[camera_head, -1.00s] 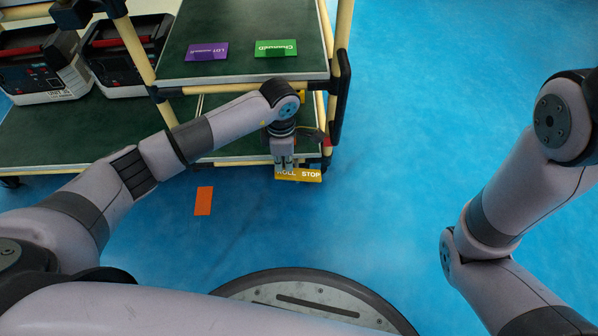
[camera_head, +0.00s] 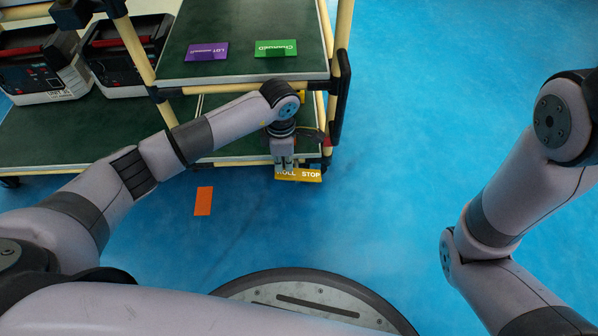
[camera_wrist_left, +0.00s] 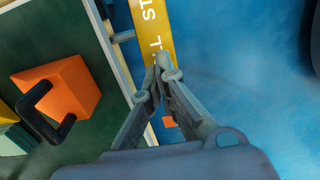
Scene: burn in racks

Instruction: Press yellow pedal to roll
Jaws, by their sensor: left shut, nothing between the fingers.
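The yellow pedal (camera_head: 311,175) is a flat bar lettered "ROLL STOP" at the front right corner of the cart, low by the floor. In the left wrist view the yellow pedal (camera_wrist_left: 154,28) runs up from the fingertips, with part of its lettering showing. My left gripper (camera_head: 284,168) points down at the "ROLL" end and covers part of that word. In the left wrist view its fingertips (camera_wrist_left: 161,72) are together, empty, and over the pedal; whether they touch it I cannot tell. My right gripper is out of view; only my right arm shows.
The green-topped cart (camera_head: 240,66) carries a purple card (camera_head: 207,51) and a green card (camera_head: 276,48) on its upper shelf. Dark boxed units (camera_head: 118,58) stand on the lower shelf. An orange marker (camera_head: 203,201) lies on the blue floor. The floor right of the cart is clear.

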